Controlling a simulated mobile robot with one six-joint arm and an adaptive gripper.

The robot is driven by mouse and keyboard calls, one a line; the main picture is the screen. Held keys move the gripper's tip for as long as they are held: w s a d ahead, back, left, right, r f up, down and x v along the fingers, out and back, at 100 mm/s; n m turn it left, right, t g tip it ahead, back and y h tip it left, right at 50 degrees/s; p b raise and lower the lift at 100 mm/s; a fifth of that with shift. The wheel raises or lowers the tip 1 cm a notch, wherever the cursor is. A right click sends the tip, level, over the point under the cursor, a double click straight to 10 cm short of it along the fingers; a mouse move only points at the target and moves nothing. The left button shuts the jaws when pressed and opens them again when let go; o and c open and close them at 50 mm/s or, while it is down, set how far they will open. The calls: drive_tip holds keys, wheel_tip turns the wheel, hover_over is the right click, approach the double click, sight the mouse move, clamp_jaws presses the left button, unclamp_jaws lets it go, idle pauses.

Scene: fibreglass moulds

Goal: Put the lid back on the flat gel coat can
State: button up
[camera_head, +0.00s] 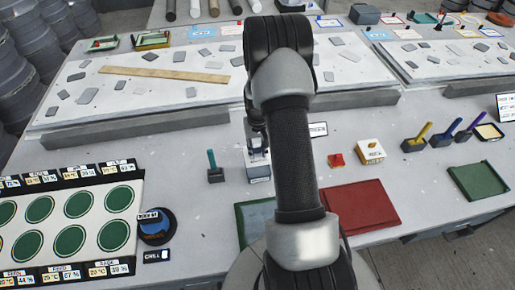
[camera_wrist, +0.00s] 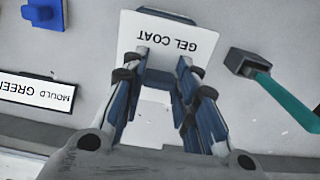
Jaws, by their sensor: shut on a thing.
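My gripper (camera_wrist: 163,62) points down at the white GEL COAT surface (camera_wrist: 165,24), whose lettering is upside down in the wrist view. In the head view my gripper (camera_head: 257,148) is partly behind my arm, over a small pale object with a white front (camera_head: 259,175). I cannot make out a separate lid or an open can mouth.
A dark holder with a teal handle (camera_head: 215,172) stands close to the left. A MOULD GREEN sign (camera_wrist: 38,93) shows in the wrist view.

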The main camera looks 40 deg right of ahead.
drive_tip(key=shift+f+b, duration=2)
drive_tip(key=shift+f, duration=1.15)
drive_tip(key=shift+f+b, duration=0.35)
drive_tip(key=shift+b, duration=0.15)
